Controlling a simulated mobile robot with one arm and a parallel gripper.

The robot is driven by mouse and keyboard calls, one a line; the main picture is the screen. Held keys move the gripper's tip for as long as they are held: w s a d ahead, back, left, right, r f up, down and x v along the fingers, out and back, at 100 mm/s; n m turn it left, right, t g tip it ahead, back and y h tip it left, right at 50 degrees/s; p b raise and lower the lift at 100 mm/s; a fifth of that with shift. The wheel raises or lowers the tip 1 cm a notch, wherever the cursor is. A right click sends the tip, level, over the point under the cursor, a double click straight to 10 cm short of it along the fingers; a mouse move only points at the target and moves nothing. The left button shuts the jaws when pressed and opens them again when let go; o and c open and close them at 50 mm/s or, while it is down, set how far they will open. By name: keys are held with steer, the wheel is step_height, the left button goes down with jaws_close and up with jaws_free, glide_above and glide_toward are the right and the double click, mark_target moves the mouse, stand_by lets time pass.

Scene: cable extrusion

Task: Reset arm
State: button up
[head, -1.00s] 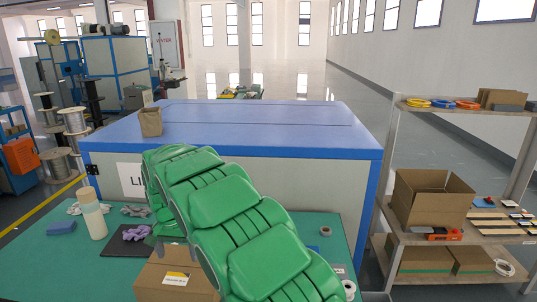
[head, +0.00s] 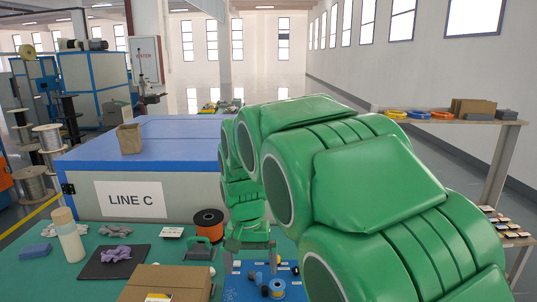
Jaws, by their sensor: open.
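My green padded arm (head: 345,190) fills the right and middle of the head view. It arches up and back, then down towards the green table (head: 60,280). My gripper (head: 252,262) points down over a blue board (head: 240,288) at the table's front. Its two fingers are apart, and I see nothing held between them. Small blue, black and orange parts lie on the board beneath and beside it. I cannot tell how high the fingers are above the board.
An orange spool (head: 208,222), a green-handled tool (head: 202,246), a cardboard box (head: 165,283), a black mat (head: 113,263) and a cream bottle (head: 68,235) crowd the table left of my gripper. The LINE C cabinet (head: 135,198) stands behind. A shelf (head: 505,150) is at right.

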steer(key=s+d+r, duration=0.3)
steer(key=s+d, duration=1)
steer(key=s+d+f, duration=0.1)
steer(key=s+d, duration=0.2)
steer(key=s, duration=0.5)
steer(key=s+d+f+g, duration=0.1)
steer(key=s+d+f, duration=0.1)
steer(key=s, duration=0.7)
steer(key=shift+s+d+n+y, duration=0.3)
steer(key=shift+d, duration=0.25)
